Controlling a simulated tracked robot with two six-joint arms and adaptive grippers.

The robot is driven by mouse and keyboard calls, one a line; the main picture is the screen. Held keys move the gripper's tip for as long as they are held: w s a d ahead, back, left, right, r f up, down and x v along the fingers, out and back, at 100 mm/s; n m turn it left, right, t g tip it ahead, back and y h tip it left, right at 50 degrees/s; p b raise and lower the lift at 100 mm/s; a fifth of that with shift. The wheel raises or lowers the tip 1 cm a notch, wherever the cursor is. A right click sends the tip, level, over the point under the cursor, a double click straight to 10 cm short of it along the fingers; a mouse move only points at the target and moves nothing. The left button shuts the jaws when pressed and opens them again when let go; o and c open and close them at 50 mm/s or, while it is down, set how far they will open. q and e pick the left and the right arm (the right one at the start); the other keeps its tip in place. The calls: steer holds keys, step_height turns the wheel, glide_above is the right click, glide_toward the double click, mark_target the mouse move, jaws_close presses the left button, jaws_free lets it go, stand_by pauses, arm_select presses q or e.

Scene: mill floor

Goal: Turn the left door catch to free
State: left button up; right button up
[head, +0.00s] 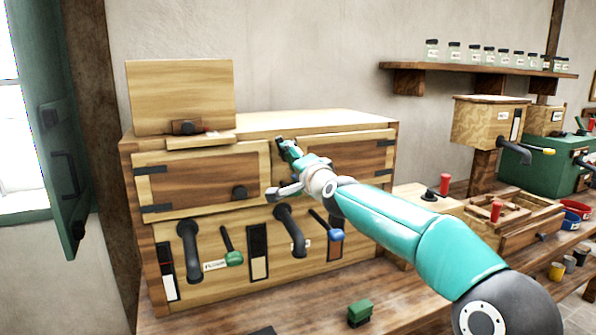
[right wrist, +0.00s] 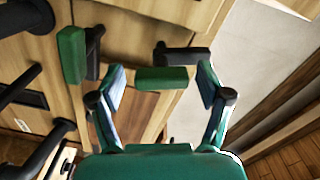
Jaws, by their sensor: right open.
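My right gripper (head: 287,172) is open in front of the wooden cabinet, beside the gap between its left door (head: 200,178) and right door (head: 350,155). In the right wrist view the open gripper (right wrist: 160,88) has a green grip block (right wrist: 161,77) between its fingers, with a black arm (right wrist: 182,55) behind it. This looks like a door catch; contact is not clear. A second green block (right wrist: 72,55) with a black mount lies outside the fingers to the left. I cannot tell for certain which is the left door catch. My left gripper is not in view.
Below the doors, black spouts (head: 188,250) and a green-handled lever (head: 232,258) stick out from the cabinet front. A green block (head: 360,313) lies on the bench. Wooden trays (head: 525,215) stand on the right. A green shutter (head: 62,170) is at far left.

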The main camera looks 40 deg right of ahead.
steer(key=v, duration=1.1)
steer(key=shift+s, duration=0.15)
